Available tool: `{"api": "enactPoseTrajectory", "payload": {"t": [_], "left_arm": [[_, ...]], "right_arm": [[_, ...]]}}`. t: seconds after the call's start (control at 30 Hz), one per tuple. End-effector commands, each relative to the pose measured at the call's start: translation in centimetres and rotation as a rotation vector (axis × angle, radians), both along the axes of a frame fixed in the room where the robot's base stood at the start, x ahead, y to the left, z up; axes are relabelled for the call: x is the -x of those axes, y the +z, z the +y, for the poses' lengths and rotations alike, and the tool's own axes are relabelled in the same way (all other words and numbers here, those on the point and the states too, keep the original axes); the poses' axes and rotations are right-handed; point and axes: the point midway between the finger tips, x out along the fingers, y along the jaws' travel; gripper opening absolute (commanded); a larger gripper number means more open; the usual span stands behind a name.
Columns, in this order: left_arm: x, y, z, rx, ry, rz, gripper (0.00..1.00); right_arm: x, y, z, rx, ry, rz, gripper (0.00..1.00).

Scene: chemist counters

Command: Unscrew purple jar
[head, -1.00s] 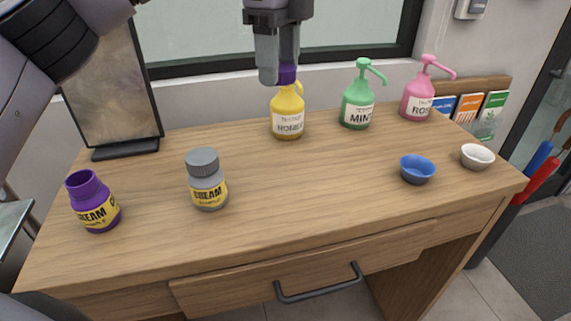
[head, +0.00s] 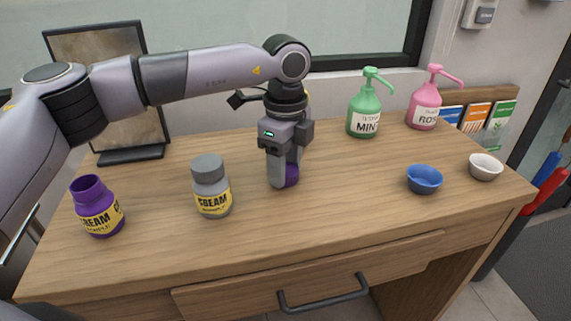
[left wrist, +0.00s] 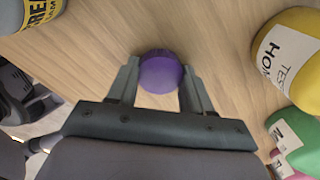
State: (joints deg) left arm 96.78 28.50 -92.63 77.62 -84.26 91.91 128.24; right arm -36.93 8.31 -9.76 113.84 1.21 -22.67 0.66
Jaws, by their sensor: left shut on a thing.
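The purple jar (head: 100,208) with a yellow cream label stands upright and open-topped at the left of the counter. Its purple lid (head: 292,174) is between the fingers of my left gripper (head: 284,180), low at the middle of the counter. In the left wrist view the lid (left wrist: 160,72) shows round between the two fingertips (left wrist: 158,85). My left gripper points down and is shut on the lid. I cannot tell whether the lid touches the wood. My right gripper is not in view.
A grey cream jar (head: 211,187) with its lid on stands between the purple jar and my left gripper. Green (head: 364,108) and pink (head: 424,102) pump bottles stand at the back right. Blue (head: 424,180) and white (head: 486,167) bowls sit at the right. A yellow bottle (left wrist: 290,58) is behind my gripper.

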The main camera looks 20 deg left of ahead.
Motion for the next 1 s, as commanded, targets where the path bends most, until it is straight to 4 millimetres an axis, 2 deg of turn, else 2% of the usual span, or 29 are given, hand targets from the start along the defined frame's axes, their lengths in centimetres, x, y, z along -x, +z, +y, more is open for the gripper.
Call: {"api": "enactPoseTrajectory", "payload": {"t": [0.37,0.4,0.47,0.8,0.9,1.0], "left_arm": [[0.0,-0.7,0.0,0.001,0.0,-0.001,0.14],[0.0,-0.6,0.0,0.001,0.0,-0.002,0.56],[0.0,-0.5,0.0,0.001,0.0,-0.001,0.76],[0.0,-0.3,0.0,0.0,-0.001,-0.002,0.76],[-0.1,0.5,-0.1,0.002,-0.001,-0.004,0.76],[-0.1,2.3,-0.1,0.003,-0.002,-0.005,0.76]], "right_arm": [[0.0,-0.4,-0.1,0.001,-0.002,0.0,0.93],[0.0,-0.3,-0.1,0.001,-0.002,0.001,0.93],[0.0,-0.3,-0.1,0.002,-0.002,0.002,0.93],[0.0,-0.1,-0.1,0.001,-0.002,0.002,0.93],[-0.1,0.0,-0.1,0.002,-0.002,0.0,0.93],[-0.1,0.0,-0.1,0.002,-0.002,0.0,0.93]]}}
